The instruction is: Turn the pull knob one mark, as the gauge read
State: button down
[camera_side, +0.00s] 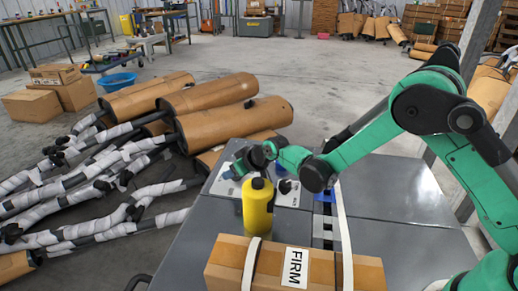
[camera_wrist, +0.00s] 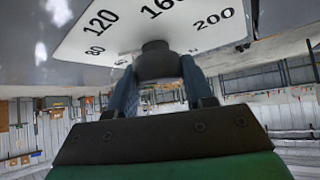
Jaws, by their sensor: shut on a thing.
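The pull knob (camera_wrist: 155,62) is a dark round knob in the wrist view, in front of a white plate (camera_wrist: 75,38) printed with 80, 120, 160 and 200. My gripper (camera_wrist: 158,75) has its two fingers on either side of the knob and is shut on it. In the side view my gripper (camera_side: 244,165) is at the left part of the grey bench top, behind a yellow bottle, and largely covers the knob. The knob's pointer and the mark it sits at cannot be made out. No gauge reading is legible.
The yellow bottle (camera_side: 258,208) stands close in front of my gripper. A strapped cardboard box (camera_side: 225,258) labelled FIRM lies at the bench's near edge. A small dark knob (camera_side: 285,186) is right of the bottle. Wrapped mufflers (camera_side: 235,122) lie behind. The bench's right side (camera_side: 395,190) is clear.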

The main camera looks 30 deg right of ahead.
jog(key=shift+c, duration=1.7)
grip_release()
jog(key=shift+v, duration=2.85)
